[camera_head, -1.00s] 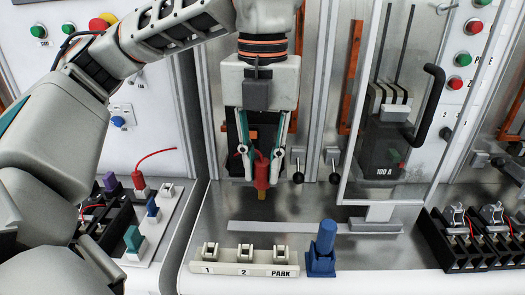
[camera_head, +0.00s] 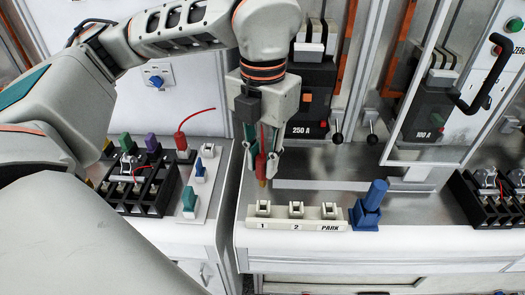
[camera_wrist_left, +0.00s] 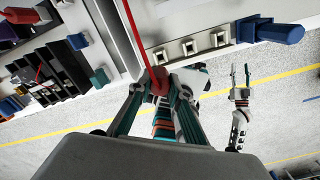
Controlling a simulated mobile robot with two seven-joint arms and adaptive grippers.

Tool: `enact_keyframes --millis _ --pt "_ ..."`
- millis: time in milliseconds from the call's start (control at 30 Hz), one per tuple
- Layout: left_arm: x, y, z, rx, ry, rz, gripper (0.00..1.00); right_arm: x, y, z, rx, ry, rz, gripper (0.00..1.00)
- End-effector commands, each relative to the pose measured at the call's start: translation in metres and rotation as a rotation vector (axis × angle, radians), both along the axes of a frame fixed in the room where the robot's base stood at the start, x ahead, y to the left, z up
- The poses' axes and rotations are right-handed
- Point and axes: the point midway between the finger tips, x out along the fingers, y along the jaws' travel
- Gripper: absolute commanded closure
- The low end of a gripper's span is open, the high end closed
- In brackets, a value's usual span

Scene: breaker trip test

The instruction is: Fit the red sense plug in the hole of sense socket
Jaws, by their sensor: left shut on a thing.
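My left gripper (camera_head: 262,160) is shut on a red plug (camera_head: 261,166) with a brownish tip pointing down. The plug is held roughly upright above the bench, behind and above a pale socket strip (camera_head: 344,224) marked 1, 2 and PARK. It lines up roughly with socket 1 (camera_head: 263,208), apart from it. The left wrist view shows the red plug (camera_wrist_left: 158,82) between the fingers, with a red cable, and the strip's sockets (camera_wrist_left: 190,47) beyond. No label for the sense socket is readable. My right gripper (camera_wrist_left: 241,78) appears open and empty in the left wrist view.
A blue post in a blue base (camera_head: 369,208) stands right of the strip. Another red plug (camera_head: 182,146) with a cable sits on the left bench, near black terminal blocks (camera_head: 150,195). A breaker marked 250 A (camera_head: 313,95) is behind the gripper.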

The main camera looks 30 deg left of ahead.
Motion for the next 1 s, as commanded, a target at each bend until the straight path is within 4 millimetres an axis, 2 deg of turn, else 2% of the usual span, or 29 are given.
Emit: enact_keyframes --millis 533,1000 --pt "0.000 0.000 -0.002 0.000 -0.001 0.000 1.00 0.001 0.003 -0.005 0.005 -0.005 0.004 0.60" --pt "0.000 0.000 -0.042 0.000 0.000 0.000 1.00 0.004 0.013 -0.028 0.019 -0.023 0.020 0.60"
